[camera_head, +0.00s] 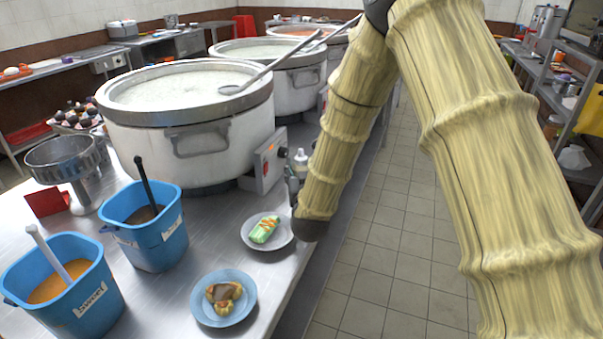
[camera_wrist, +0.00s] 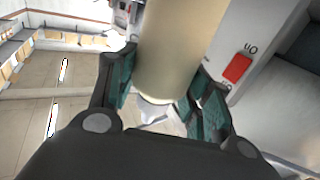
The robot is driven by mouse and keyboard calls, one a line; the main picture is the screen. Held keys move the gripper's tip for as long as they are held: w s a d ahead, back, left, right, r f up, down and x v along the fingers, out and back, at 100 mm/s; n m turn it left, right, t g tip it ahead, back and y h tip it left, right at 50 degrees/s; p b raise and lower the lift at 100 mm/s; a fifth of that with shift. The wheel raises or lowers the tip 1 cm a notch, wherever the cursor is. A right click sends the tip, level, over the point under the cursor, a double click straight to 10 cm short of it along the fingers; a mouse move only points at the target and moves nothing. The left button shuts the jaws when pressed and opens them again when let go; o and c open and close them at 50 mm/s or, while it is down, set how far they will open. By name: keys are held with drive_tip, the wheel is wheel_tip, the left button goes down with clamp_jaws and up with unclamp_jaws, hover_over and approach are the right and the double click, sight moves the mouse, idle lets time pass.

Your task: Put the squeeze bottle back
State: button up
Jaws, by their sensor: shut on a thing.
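The squeeze bottle (camera_wrist: 178,50) is a pale beige cylinder between the two fingers of my gripper (camera_wrist: 160,95) in the wrist view. My gripper is shut on it. In the head view, a small pale part of the bottle (camera_head: 300,157) shows above my gripper (camera_head: 292,180), beside the stove's control box with its red switch (camera_head: 267,163). The bottle looks roughly upright there. Its lower part is hidden by my gripper and arm, so I cannot tell whether it touches the counter.
A large congee pot (camera_head: 190,115) stands behind to the left, with a ladle (camera_head: 285,62) across its rim. A plate with a green wrapped item (camera_head: 265,230), a blue plate (camera_head: 224,315) and two blue tubs (camera_head: 150,240) (camera_head: 85,310) occupy the steel counter (camera_head: 205,265). Its right edge is close to my gripper.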

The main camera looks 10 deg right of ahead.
drive_tip(key=shift+f, duration=0.7)
drive_tip(key=shift+f, duration=0.15)
drive_tip(key=o, duration=0.7)
drive_tip(key=shift+o, duration=0.2)
drive_tip(key=shift+r, duration=0.2)
drive_tip(key=shift+s+f, duration=0.1)
drive_tip(key=shift+s, duration=0.25)
drive_tip(key=s+a+b, duration=0.1)
drive_tip(key=s, duration=1)
drive_tip(key=shift+s+a, duration=0.15)
drive_tip(key=shift+a, duration=0.05)
